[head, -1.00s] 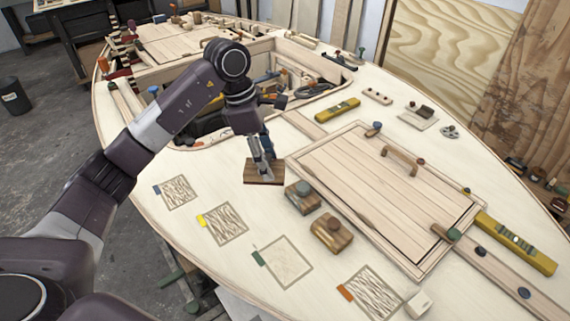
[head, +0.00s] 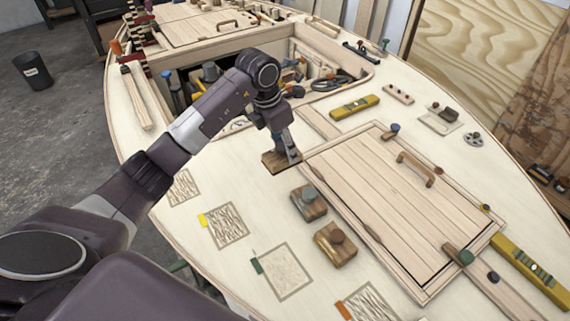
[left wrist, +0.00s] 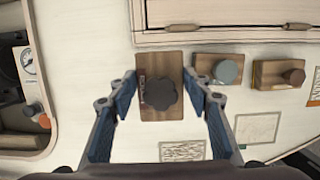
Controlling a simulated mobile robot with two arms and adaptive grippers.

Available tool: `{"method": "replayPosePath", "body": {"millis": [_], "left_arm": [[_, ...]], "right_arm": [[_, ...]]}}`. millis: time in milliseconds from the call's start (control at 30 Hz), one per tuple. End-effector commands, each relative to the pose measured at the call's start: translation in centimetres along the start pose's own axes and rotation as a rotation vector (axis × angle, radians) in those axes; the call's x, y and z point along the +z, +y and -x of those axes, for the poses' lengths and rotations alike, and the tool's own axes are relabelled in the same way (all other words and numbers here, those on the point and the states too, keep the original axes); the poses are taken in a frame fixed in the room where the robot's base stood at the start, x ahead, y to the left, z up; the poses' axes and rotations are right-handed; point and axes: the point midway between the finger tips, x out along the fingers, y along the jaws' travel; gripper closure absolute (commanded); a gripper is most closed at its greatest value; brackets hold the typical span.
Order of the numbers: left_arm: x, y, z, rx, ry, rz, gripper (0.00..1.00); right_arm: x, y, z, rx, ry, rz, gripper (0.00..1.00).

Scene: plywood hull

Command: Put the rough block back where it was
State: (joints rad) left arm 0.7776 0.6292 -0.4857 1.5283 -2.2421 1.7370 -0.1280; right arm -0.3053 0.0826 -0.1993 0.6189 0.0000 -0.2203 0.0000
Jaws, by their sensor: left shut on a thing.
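My left gripper (head: 283,156) is shut on a wooden block with a black lobed knob (left wrist: 160,92). In the left wrist view the block lies between the two blue fingers (left wrist: 160,80). In the head view the block (head: 270,164) is partly hidden by the fingers, by the hatch's near left corner. I cannot tell whether it touches the deck. Two similar blocks stand nearby: one with a grey-green knob (head: 309,205) and one with a brown knob (head: 335,246). Which block is the rough one is not readable. My right gripper is out of view.
Outlined squares line the near deck: one with a yellow tab (head: 226,227), one with a green tab (head: 283,271), one with an orange tab (head: 372,303). A hatch panel (head: 390,205) lies right of the blocks. An open cockpit (head: 225,85) lies behind my arm.

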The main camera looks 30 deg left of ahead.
Motion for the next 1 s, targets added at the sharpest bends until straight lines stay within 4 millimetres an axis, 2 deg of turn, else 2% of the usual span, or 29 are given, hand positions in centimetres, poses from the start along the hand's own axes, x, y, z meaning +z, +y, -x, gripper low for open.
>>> {"method": "replayPosePath", "body": {"millis": [100,367,600,967,1000], "left_arm": [[-0.5,-0.1,-2.1,-0.003,-0.001,0.001,0.94],[-1.0,0.0,-4.2,-0.002,-0.001,0.000,0.94],[-1.8,-0.1,-7.5,-0.003,-0.001,0.000,0.94],[-2.0,0.0,-8.2,0.000,-0.002,-0.001,0.94],[-2.0,0.0,-8.2,0.000,-0.002,-0.001,0.53]], "right_arm": [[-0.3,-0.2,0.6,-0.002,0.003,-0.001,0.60],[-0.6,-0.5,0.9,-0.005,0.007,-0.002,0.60],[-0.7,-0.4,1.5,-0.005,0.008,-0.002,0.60],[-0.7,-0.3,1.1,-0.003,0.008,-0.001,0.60],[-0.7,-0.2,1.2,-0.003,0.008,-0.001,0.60]]}}
